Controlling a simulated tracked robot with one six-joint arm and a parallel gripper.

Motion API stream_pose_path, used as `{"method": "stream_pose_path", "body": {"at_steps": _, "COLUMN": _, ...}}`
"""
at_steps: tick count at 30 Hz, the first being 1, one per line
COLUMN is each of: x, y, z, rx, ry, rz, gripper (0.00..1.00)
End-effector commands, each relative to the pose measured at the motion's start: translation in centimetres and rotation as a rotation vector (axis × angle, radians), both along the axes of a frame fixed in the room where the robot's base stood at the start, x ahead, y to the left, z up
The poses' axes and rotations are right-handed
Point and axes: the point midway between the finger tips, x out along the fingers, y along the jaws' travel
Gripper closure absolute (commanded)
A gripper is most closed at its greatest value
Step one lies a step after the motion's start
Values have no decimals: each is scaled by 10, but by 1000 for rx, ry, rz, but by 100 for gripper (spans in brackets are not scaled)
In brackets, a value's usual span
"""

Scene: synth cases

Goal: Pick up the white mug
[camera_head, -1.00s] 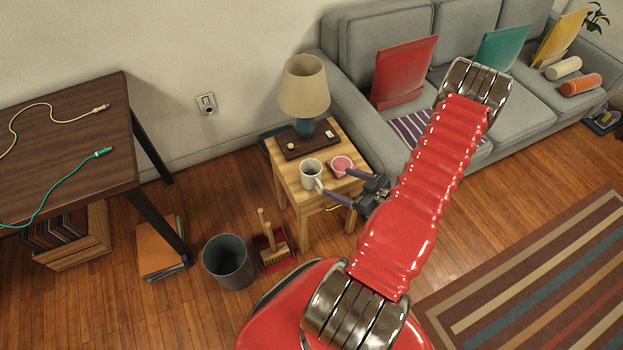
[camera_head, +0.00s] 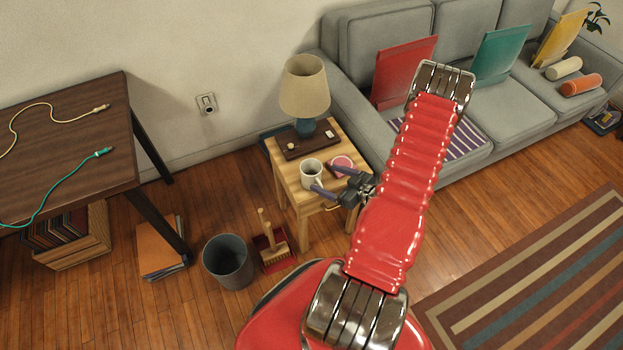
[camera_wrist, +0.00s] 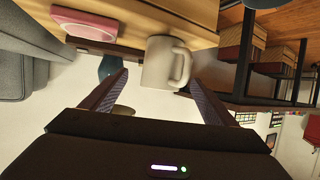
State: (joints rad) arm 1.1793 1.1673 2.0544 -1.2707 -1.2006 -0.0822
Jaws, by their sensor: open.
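The white mug (camera_head: 311,175) stands upright on the wooden side table (camera_head: 290,177), near its front left part. My gripper (camera_head: 327,180) is open and empty, just to the right of the mug, with its fingers pointing at it. In the wrist view, which is upside down, the mug (camera_wrist: 158,62) appears between the two fingertips, its handle to the right. Whether the fingers reach around the mug or stop just short of it is hard to tell. No finger visibly grips it.
A pink dish (camera_head: 342,162) sits close behind the gripper. A dark tray (camera_head: 300,146) and a lamp (camera_head: 304,88) stand at the table's back. A grey bin (camera_head: 228,262) and a dustpan with brush (camera_head: 272,247) are on the floor. A grey sofa (camera_head: 345,100) borders the right.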

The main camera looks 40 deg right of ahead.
Motion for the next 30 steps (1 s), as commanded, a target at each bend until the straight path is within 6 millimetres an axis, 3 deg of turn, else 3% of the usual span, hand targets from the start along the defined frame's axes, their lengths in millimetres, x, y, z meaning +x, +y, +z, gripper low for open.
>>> {"method": "stream_pose_path", "body": {"at_steps": 6, "x": 20, "y": 3, "z": -9, "rx": -1, "ry": 0, "rz": 1, "gripper": 19}}
{"method": "stream_pose_path", "body": {"at_steps": 20, "x": 26, "y": 4, "z": -11, "rx": -1, "ry": 0, "rz": 1, "gripper": 19}}
{"method": "stream_pose_path", "body": {"at_steps": 30, "x": 59, "y": 12, "z": -29, "rx": 0, "ry": 0, "rz": 2, "gripper": 19}}
